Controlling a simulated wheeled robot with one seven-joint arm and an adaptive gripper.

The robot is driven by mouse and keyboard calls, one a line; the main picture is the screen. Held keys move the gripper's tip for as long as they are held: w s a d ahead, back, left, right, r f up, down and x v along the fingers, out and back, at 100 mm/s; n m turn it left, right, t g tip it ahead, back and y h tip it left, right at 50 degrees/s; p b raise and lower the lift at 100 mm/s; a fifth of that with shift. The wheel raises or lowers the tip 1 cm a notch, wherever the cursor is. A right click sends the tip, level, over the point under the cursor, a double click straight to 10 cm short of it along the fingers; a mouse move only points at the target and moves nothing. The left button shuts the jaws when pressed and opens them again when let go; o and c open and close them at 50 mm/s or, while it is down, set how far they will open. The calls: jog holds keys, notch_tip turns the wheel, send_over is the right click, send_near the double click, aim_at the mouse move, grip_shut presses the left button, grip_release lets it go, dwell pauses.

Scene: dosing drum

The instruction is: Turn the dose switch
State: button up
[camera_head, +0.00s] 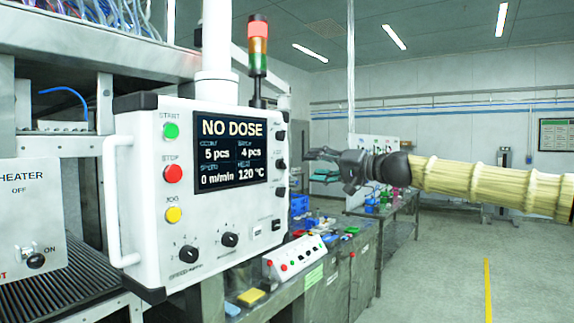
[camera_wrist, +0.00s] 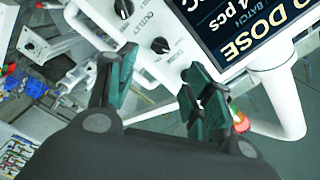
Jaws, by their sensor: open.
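The control box (camera_head: 200,190) is white, with a screen (camera_head: 232,152) reading "NO DOSE". In the wrist view, a black rotary knob (camera_wrist: 160,45) with a partly readable label like "DOSING" and "ON" shows between and beyond my fingertips. Another knob (camera_wrist: 123,6), marked "OUTLET", sits above it at the top edge. My gripper (camera_wrist: 160,62) is open and empty, its dark green fingers either side of the dosing knob in the picture, with no visible contact. In the head view my gripper (camera_head: 312,154) is just right of the box's right edge, where several black knobs sit.
The box front carries green (camera_head: 170,130), red (camera_head: 173,173) and yellow (camera_head: 173,214) buttons and two lower knobs. A small button panel (camera_head: 293,256) and cluttered bench lie below. Floor at right is clear.

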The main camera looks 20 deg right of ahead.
aim_at(282, 164)
jog(key=p+x, duration=0.2)
jog(key=x, duration=0.8)
jog(key=shift+p, duration=0.4)
jog(key=shift+w+a, duration=0.1)
jog(key=shift+a, duration=0.05)
jog(key=shift+f, duration=0.1)
jog(key=c, duration=1)
